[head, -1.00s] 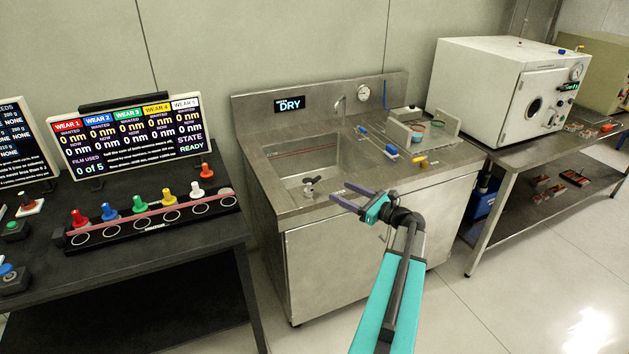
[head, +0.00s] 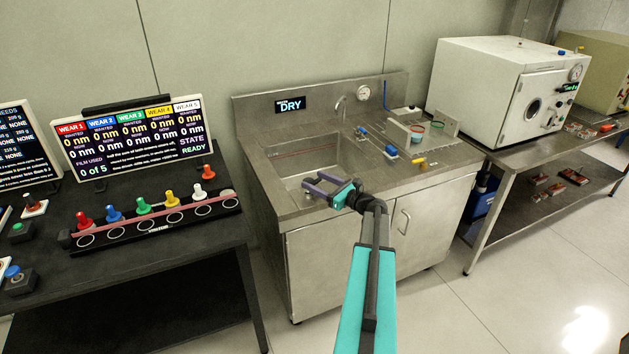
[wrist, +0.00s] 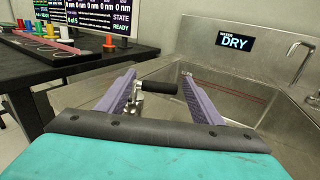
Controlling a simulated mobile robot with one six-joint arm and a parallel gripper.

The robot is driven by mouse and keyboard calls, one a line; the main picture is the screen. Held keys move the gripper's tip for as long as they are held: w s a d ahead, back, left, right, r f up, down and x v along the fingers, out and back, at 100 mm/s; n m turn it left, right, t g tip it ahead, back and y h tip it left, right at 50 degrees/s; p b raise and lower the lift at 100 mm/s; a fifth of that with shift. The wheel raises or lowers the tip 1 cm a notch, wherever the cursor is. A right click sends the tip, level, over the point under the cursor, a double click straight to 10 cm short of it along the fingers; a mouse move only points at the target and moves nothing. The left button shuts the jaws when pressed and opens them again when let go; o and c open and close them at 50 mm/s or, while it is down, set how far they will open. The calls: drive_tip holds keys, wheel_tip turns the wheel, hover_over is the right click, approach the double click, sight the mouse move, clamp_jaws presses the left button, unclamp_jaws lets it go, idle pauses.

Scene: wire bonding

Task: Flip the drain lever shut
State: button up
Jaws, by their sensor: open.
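The drain lever (wrist: 158,88) has a black handle on a metal fitting at the sink's front rim. In the wrist view it lies between my two open fingers, its handle pointing right and its metal fitting close beside the left finger. I cannot tell if they touch. My gripper (head: 313,187) is open over the front rim of the steel sink (head: 290,172) and hides the lever in the head view. My gripper also shows in the wrist view (wrist: 160,92). The sink's display (head: 290,105) reads DRY.
A faucet (head: 341,104) stands at the back of the sink. A blue-handled tool (head: 391,151) and a yellow-handled item (head: 418,162) lie on the right counter. A black table (head: 110,210) with colored pegs is at left. A white oven (head: 500,90) stands at right.

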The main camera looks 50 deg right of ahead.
drive_tip(key=shift+w, duration=0.45)
drive_tip(key=c, duration=1.1)
drive_tip(key=shift+o, duration=0.2)
drive_tip(key=shift+a, duration=0.1)
